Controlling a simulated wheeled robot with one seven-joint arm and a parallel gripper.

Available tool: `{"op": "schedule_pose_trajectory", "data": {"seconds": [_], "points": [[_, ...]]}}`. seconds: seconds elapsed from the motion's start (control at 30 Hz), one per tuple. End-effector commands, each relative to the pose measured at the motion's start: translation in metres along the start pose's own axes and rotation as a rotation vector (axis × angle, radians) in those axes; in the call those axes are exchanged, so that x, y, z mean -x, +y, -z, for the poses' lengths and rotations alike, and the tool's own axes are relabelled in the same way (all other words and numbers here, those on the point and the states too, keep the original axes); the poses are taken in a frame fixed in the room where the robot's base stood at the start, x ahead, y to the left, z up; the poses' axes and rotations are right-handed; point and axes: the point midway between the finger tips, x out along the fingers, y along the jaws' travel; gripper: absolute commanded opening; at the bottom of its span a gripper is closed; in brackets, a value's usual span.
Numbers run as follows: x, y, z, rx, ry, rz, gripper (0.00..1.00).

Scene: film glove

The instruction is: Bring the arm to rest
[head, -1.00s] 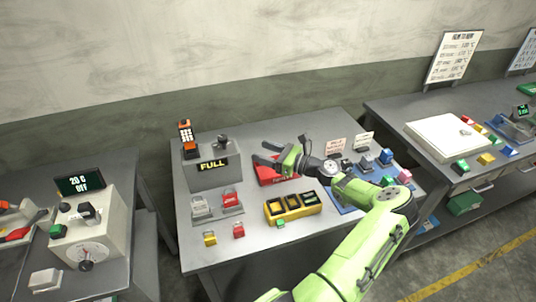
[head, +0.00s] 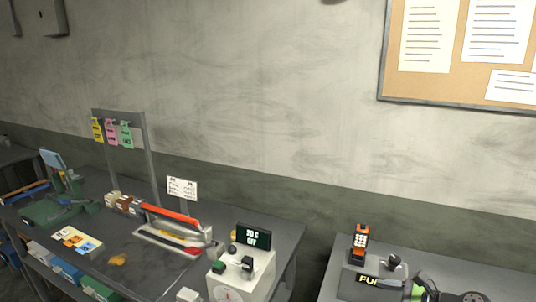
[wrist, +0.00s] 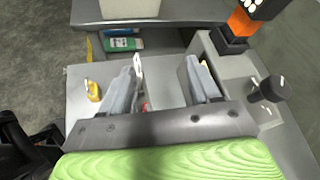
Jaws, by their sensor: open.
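My gripper (wrist: 165,72) is open in the wrist view, its two grey fingers spread apart. No object is clearly held between them; a bit of red shows low between the fingers, partly hidden. In the head view only a green part of my arm (head: 428,286) shows at the lower right edge, beside the box with the "FULL" display (head: 380,281). The fingers are not visible there.
In the wrist view a small yellow padlock (wrist: 93,90) lies left of the fingers. A black knob (wrist: 268,88) and an orange-black handset (wrist: 240,22) stand close on the right. The head view shows a "20 C OFF" unit (head: 254,236) and a cluttered left bench.

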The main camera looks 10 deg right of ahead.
Motion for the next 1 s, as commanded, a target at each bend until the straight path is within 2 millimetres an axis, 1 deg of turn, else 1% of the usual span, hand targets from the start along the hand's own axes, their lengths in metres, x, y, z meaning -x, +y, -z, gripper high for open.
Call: {"op": "schedule_pose_trajectory", "data": {"seconds": [0.03,0.1,0.17,0.2,0.27,0.3,0.37,0.4,0.47,0.5,0.57,0.6,0.7,0.8,0.9,1.0], "points": [[-0.019,0.019,-0.022,0.134,0.076,-0.121,0.61],[-0.036,0.045,-0.046,0.326,0.171,-0.274,0.61],[-0.042,0.067,-0.066,0.492,0.244,-0.394,0.61],[-0.043,0.080,-0.080,0.604,0.287,-0.466,0.61],[-0.041,0.099,-0.101,0.770,0.345,-0.565,0.61],[-0.037,0.111,-0.115,0.878,0.380,-0.623,0.61],[-0.029,0.129,-0.136,1.042,0.424,-0.700,0.61],[-0.021,0.141,-0.150,1.147,0.450,-0.744,0.61],[-0.008,0.157,-0.171,1.303,0.482,-0.797,0.61],[0.002,0.169,-0.184,1.405,0.497,-0.825,0.61],[0.019,0.187,-0.201,1.553,0.513,-0.854,0.61],[0.031,0.199,-0.211,1.650,0.517,-0.866,0.61],[0.061,0.228,-0.227,1.872,0.501,-0.873,0.61],[0.083,0.249,-0.231,2.036,0.463,-0.859,0.61],[0.095,0.261,-0.230,2.125,0.431,-0.846,0.61],[0.098,0.264,-0.229,2.154,0.419,-0.844,0.61]]}}
